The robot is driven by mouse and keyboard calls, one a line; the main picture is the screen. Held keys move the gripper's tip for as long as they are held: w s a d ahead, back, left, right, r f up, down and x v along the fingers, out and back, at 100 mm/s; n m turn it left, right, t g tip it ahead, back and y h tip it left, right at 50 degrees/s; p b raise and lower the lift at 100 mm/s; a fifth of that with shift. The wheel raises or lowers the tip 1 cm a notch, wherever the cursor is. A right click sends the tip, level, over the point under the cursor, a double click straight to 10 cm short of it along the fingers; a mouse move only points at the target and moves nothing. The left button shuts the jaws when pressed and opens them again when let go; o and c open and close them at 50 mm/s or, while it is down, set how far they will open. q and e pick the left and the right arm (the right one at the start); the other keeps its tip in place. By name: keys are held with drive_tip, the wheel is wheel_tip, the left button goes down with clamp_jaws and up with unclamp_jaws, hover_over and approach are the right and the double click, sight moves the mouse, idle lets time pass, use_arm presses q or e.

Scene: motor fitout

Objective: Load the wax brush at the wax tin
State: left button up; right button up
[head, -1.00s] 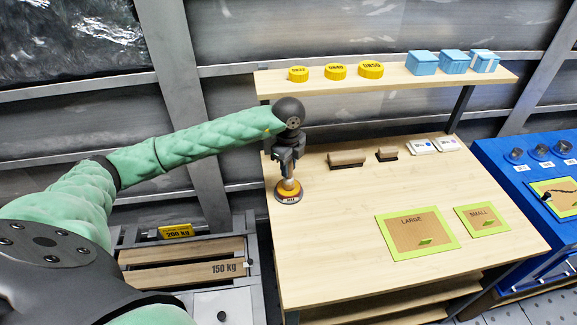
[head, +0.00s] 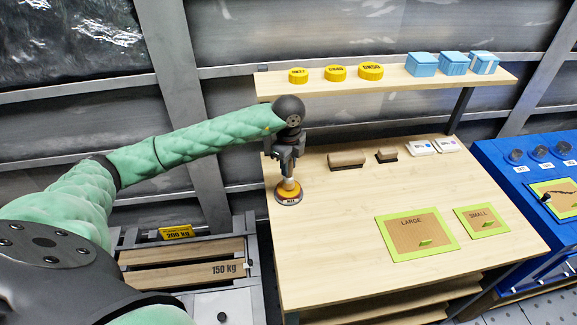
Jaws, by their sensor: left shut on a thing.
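The wax tin (head: 288,197) is a low round tin with a dark labelled side and an orange-yellow top, at the left edge of the wooden bench. My left gripper (head: 288,172) points down directly above it. It is shut on the wax brush (head: 288,182), of which a short pale part shows between the fingers and the tin. The brush's lower end is at the tin's orange top; I cannot tell how deep it sits. My right gripper is not in view.
The wooden bench (head: 330,225) carries two brown brushes (head: 347,159), (head: 387,155), two white packs (head: 421,147), and green-framed LARGE (head: 417,234) and SMALL (head: 482,219) boards. Yellow tins (head: 336,73) and blue boxes (head: 453,62) stand on the shelf above. The bench's middle is clear.

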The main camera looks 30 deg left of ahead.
use_arm(q)
drive_tip(key=shift+r+p, duration=1.05)
drive_tip(key=shift+r, duration=1.85)
